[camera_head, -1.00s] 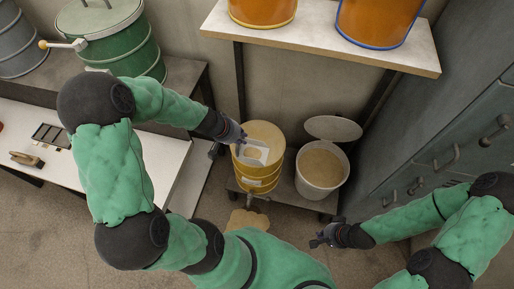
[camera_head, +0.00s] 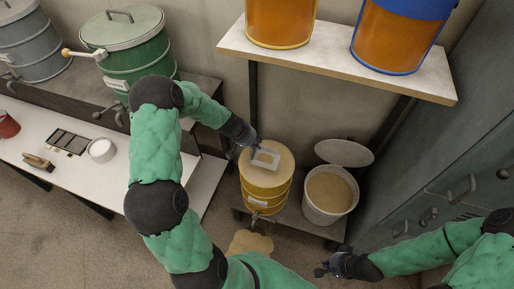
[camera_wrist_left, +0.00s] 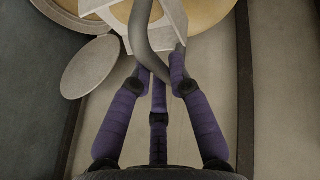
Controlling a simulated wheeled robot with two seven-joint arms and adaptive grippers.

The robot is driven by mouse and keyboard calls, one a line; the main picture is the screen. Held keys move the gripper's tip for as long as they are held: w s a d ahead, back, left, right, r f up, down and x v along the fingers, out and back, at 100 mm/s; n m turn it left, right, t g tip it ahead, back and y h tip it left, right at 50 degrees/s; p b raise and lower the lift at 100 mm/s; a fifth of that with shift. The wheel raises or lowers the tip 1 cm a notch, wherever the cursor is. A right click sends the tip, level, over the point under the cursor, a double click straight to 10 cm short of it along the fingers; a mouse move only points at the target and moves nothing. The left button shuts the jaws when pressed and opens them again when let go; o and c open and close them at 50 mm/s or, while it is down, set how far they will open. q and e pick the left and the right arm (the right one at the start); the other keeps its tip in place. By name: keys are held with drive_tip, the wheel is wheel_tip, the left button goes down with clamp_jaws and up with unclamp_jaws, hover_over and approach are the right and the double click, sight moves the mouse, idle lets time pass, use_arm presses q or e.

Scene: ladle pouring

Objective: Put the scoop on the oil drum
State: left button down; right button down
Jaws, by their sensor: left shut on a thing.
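The yellow oil drum (camera_head: 268,187) stands on a low shelf, its tan top facing up. The pale, box-shaped scoop (camera_head: 275,164) is over the drum's top; I cannot tell whether it touches. My left gripper (camera_head: 254,149) is shut on the scoop's handle at the drum's back left edge. In the left wrist view, its purple fingers (camera_wrist_left: 160,78) close around the grey curved handle (camera_wrist_left: 139,32), and the scoop (camera_wrist_left: 172,22) shows partly beyond, against the drum top (camera_wrist_left: 207,12). My right gripper (camera_head: 324,269) hangs low, right of the drum, away from it; its finger opening is unclear.
A white bucket (camera_head: 312,211) of tan material stands right of the drum, its lid (camera_head: 344,152) leaning behind it. A shelf (camera_head: 330,60) with orange drums overhangs behind. A white table (camera_head: 85,185) is at left, grey cabinets (camera_head: 440,190) at right. A tan patch (camera_head: 249,243) lies on the floor.

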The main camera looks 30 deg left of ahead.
sight(257, 151)
use_arm(q)
drive_tip(key=shift+w+a+f, duration=0.2)
drive_tip(key=shift+w+f, duration=0.35)
drive_tip(key=shift+f, duration=0.15)
drive_tip(key=shift+w+a+f, duration=0.15)
drive_tip(key=shift+w+f, duration=0.4)
drive_tip(key=shift+f, duration=0.1)
wheel_tip(257, 151, down, 3)
drive_tip(key=shift+w+a+f+b, duration=0.1)
drive_tip(key=shift+f+b, duration=0.05)
drive_tip(key=shift+b, duration=1.05)
drive_tip(key=c, duration=1.6)
unclamp_jaws()
drive_tip(key=shift+f, duration=0.1)
drive_tip(key=o, duration=0.4)
drive_tip(key=shift+o, duration=0.2)
